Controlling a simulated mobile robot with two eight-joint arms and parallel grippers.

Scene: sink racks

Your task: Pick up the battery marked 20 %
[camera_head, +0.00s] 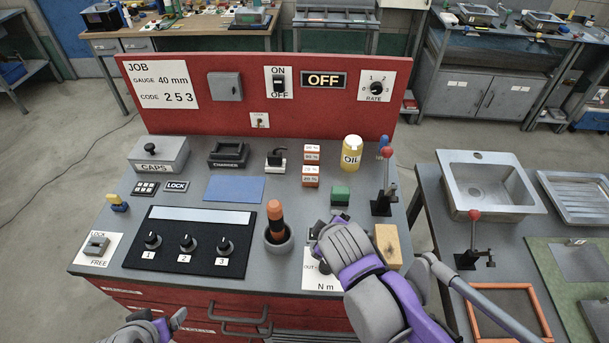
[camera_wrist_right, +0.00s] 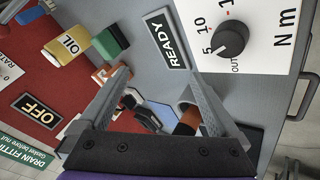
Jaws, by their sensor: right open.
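Several small orange-and-white batteries (camera_head: 311,170) stand in two stacked-looking pairs in the middle of the bench. Their percentage labels are too small for me to tell surely which reads 20 %. In the right wrist view, part of a battery (camera_wrist_right: 101,74) shows beside one finger, mostly hidden by it. My right gripper (camera_wrist_right: 158,76) is open and empty above the bench, nearer its front edge than the batteries. In the head view its fingers are largely hidden by my wrist. My left gripper (camera_head: 163,322) is at the bottom left, away from the batteries; its jaw opening is unclear.
A black charger (camera_head: 228,153) lies left of the batteries. The yellow OIL bottle (camera_head: 351,151), green block (camera_head: 340,194) and red-knobbed lever (camera_head: 384,180) stand to the right. An orange-handled tool (camera_head: 275,217) stands upright in a holder in front. A blue mat (camera_head: 234,189) lies flat.

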